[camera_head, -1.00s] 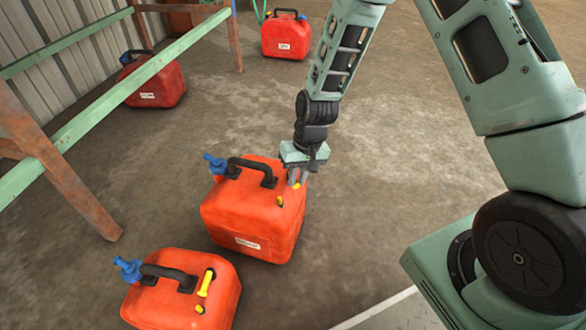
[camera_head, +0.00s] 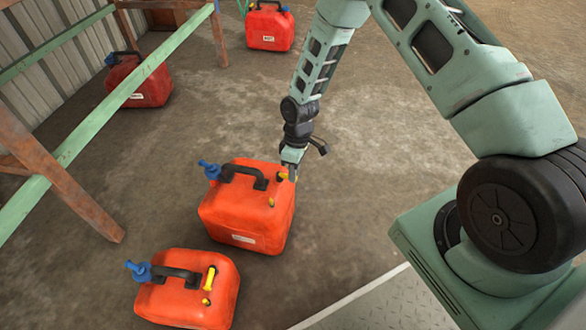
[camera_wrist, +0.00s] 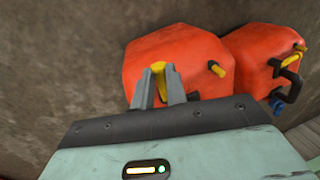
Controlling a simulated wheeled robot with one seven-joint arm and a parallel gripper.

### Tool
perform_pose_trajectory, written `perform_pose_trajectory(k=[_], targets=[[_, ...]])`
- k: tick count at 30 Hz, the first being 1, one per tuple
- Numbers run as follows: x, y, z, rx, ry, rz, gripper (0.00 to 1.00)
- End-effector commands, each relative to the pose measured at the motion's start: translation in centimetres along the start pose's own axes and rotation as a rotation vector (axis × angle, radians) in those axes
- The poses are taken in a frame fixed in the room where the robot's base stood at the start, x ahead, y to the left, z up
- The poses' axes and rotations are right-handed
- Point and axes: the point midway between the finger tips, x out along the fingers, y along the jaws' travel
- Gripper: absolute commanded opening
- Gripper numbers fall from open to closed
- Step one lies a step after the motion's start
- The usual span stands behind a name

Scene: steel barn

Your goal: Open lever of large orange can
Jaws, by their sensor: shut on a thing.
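The large orange can (camera_head: 245,212) stands upright on the floor, with a black handle and blue spout on top. Its yellow lever (camera_wrist: 158,67) is at the top edge, by my gripper (camera_head: 290,174). In the wrist view my gripper (camera_wrist: 159,75) has its two grey fingers on either side of the lever, shut on it. In the head view the lever's yellow end (camera_head: 282,176) shows just left of the fingers. A small yellow cap (camera_wrist: 217,70) sits apart from the fingers, lower on the can.
A smaller orange can (camera_head: 180,308) with a yellow lever stands close in front. Two red cans stand farther back, one (camera_head: 150,92) by the wall and one (camera_head: 268,32) at the top. A green rail (camera_head: 110,100) runs at left. Floor to the right is clear.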

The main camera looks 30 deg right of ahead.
Motion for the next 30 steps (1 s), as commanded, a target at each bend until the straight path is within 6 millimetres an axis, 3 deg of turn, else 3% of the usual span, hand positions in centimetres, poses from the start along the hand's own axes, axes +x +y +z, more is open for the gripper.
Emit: perform_pose_trajectory(k=[23,24,26,30], targets=[[-0.11,0.53,-0.13,-0.107,-0.02,0.002,0.0],[-0.11,0.54,-0.13,-0.107,-0.02,0.002,0.17],[-0.11,0.53,-0.13,-0.106,-0.02,0.002,0.34],[-0.1,0.51,-0.12,-0.106,-0.02,0.001,0.36]])
